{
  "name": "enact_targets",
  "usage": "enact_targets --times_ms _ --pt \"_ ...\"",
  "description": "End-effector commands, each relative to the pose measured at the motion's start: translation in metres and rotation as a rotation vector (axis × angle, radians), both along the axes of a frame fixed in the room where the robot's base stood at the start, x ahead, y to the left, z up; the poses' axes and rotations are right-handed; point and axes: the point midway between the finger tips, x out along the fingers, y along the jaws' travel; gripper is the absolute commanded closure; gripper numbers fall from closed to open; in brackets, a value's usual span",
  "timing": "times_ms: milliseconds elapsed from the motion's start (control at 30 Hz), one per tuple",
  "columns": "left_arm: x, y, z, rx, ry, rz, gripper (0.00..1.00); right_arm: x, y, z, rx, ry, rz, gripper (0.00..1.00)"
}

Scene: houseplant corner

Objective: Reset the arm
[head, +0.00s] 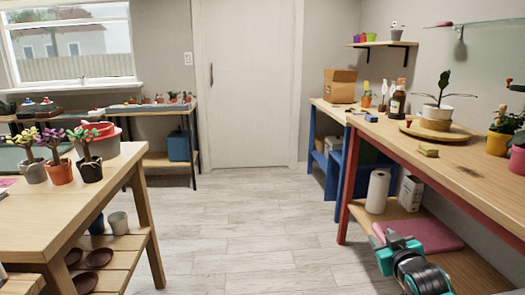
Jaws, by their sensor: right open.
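My right gripper (390,246) shows at the lower right, with teal parts and a dark arm link behind it. It is open, and I see nothing between its fingers. It appears in front of the red-legged workbench (400,150), lower in the picture than the bench top. Whether it touches the lower shelf cannot be told. My left gripper is not in view.
A wooden table (50,205) with potted plants stands at the left. On the right bench are a white pot (437,113), a brown bottle (398,98) and a sponge (428,150); a paper roll (377,191) stands on its lower shelf. The floor (240,225) between is clear.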

Motion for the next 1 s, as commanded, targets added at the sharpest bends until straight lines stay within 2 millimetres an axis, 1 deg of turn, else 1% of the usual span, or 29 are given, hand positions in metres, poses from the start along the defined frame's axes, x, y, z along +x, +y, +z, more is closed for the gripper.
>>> enact_targets --times_ms 33,67,100,167,200,267,300,367,400,433,500,600,767,800,1000 --pt "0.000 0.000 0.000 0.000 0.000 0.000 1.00 -0.019 0.014 -0.022 0.014 0.031 0.022 0.60" --pt "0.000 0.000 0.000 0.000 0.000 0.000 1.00 -0.030 0.022 -0.033 0.020 0.047 0.034 0.60" --pt "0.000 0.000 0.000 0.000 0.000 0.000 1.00 -0.045 0.033 -0.047 0.031 0.068 0.050 0.60" --pt "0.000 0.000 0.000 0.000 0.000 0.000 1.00 -0.072 0.050 -0.068 0.052 0.103 0.074 0.60" --pt "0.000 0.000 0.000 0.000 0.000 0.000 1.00 -0.091 0.061 -0.081 0.067 0.126 0.091 0.60" --pt "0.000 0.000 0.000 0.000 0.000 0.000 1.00 -0.120 0.077 -0.097 0.091 0.160 0.112 0.60" --pt "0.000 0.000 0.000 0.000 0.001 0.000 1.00 -0.140 0.088 -0.107 0.110 0.182 0.125 0.60" --pt "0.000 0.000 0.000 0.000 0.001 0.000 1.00 -0.169 0.102 -0.118 0.137 0.216 0.141 0.60" --pt "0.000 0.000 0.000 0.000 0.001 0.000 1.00 -0.187 0.110 -0.124 0.154 0.235 0.150 0.60" --pt "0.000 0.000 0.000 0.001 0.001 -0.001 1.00 -0.199 0.115 -0.128 0.168 0.249 0.154 0.60" --pt "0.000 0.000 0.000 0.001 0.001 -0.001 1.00 -0.226 0.126 -0.133 0.195 0.278 0.163 0.60" --pt "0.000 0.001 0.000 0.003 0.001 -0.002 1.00 -0.260 0.140 -0.138 0.234 0.316 0.172 0.60" --pt "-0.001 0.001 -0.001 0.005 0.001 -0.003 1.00 -0.309 0.156 -0.138 0.291 0.369 0.176 0.60" --pt "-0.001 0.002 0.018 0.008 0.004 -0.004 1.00 -0.303 0.152 -0.120 0.281 0.361 0.172 0.60" --pt "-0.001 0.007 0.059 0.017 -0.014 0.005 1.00 -0.305 0.144 -0.087 0.268 0.361 0.156 0.60"
